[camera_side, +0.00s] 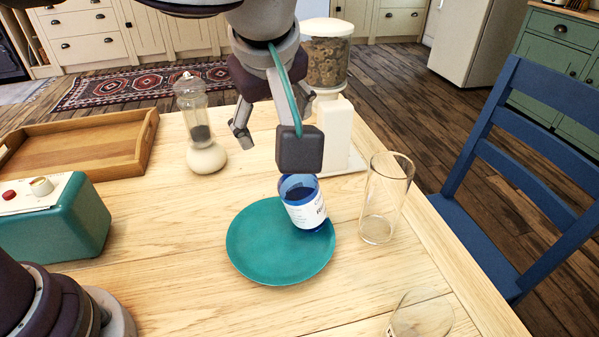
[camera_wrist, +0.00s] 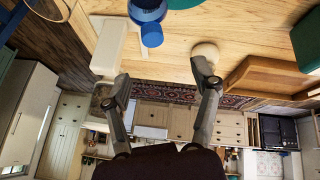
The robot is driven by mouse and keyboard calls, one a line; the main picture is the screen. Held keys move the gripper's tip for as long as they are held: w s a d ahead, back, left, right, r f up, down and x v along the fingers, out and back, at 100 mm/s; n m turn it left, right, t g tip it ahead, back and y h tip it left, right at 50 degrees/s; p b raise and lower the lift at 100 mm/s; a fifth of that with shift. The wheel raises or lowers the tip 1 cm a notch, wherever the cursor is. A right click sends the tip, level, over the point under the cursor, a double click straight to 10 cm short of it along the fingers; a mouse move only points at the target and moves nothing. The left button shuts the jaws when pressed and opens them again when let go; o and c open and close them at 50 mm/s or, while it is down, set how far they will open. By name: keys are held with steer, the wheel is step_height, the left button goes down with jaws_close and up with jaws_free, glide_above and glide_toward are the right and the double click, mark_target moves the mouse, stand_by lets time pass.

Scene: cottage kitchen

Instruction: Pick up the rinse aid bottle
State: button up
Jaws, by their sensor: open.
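The blue bottle (camera_side: 305,207) with a white label stands on the right part of a teal plate (camera_side: 262,250) in the side view. Its top is partly hidden behind a dark fingertip pad. In the wrist view the blue bottle (camera_wrist: 147,12) is at the top edge, cut off, with its round blue cap pointing down the picture. My gripper (camera_side: 270,143) is open and empty, above and behind the bottle in the side view. In the wrist view the fingers of my gripper (camera_wrist: 165,83) are spread apart, and the bottle is beyond them, not between them.
A tall clear glass (camera_side: 385,202) stands right of the plate, another glass (camera_side: 420,318) at the front. A white dispenser (camera_side: 338,130) and a glass-topped mill (camera_side: 206,157) stand behind. A wooden tray (camera_side: 85,146) and teal appliance (camera_side: 62,222) are left. Bare table lies before the plate.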

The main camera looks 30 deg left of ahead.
mark_target(300, 192)
steer(key=x, duration=1)
steer(key=shift+w+d, duration=0.25)
steer(key=shift+d, duration=0.15)
jaws_close()
